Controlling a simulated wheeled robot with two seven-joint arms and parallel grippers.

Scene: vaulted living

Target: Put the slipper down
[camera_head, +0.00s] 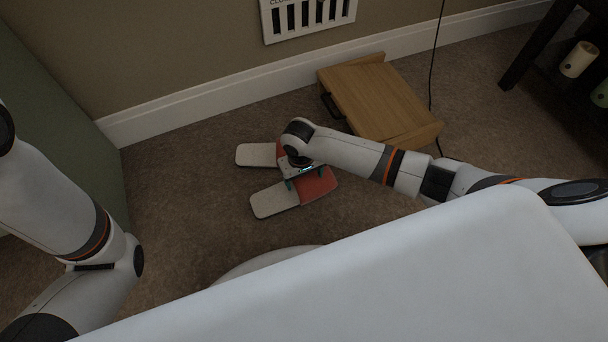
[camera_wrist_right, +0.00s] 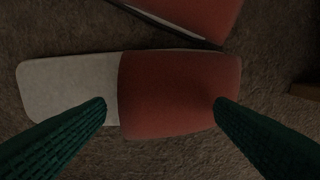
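Two slippers with red uppers and pale grey soles lie side by side on the carpet. The nearer slipper (camera_head: 275,200) is below my right gripper (camera_head: 307,178); the farther slipper (camera_head: 256,154) is partly hidden by my right wrist. In the right wrist view, the nearer slipper (camera_wrist_right: 175,95) lies across the picture, red toe to the right. My right gripper (camera_wrist_right: 160,104) is open, its dark green fingers well apart over it, one near the edge of the upper, one near the toe. The farther slipper (camera_wrist_right: 195,15) shows at the top. My left gripper is out of view.
A low wooden stool or rack (camera_head: 375,98) stands behind my right forearm, close to the slippers. A white baseboard (camera_head: 220,98) and a wall vent (camera_head: 308,17) are behind. A black cable (camera_head: 434,60) hangs at the right. Carpet left of the slippers is clear.

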